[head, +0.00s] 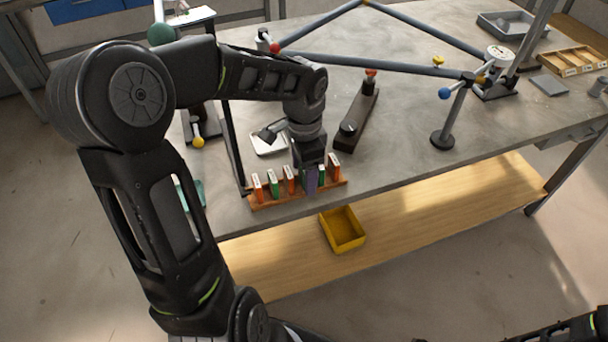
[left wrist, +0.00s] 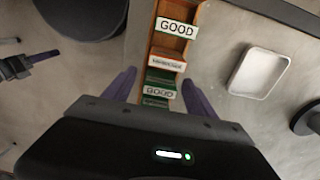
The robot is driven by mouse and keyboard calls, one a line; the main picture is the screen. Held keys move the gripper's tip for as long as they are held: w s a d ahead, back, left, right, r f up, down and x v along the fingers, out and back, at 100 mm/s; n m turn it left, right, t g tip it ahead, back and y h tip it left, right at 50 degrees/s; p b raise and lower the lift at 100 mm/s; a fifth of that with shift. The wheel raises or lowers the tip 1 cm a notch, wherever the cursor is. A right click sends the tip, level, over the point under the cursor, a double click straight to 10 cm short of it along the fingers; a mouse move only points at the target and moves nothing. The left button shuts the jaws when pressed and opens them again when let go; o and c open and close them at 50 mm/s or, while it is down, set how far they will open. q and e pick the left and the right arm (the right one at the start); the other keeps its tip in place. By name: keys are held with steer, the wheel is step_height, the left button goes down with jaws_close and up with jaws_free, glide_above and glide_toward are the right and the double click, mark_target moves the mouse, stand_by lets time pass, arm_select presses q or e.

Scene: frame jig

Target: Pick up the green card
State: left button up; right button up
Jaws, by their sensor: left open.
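A wooden rack (head: 300,194) at the table's front edge holds a row of orange and green cards. One green card (head: 272,182) stands near the rack's left end, and another (head: 322,174) is beside my gripper toward the right end. My left gripper (head: 311,180) points down over the rack's right half and hides part of the row. In the left wrist view its two purple fingers (left wrist: 160,84) are open on either side of the rack, with a green card (left wrist: 160,91) marked GOOD between them. My right gripper (left wrist: 42,57) shows at the left there; its opening is unclear.
A white tray (left wrist: 258,73) lies behind the rack. A dark bar-shaped block (head: 360,112) is to the right. A yellow bin (head: 342,229) sits below on the wooden shelf. A blue-grey tube frame (head: 375,66) stands at the back.

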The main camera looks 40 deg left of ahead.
arm_select(q)
steer(key=c, duration=1.4)
steer(key=shift+r, duration=0.15)
step_height(320, 180, up, 10)
steer(key=shift+f, duration=0.1)
stand_by(0.3)
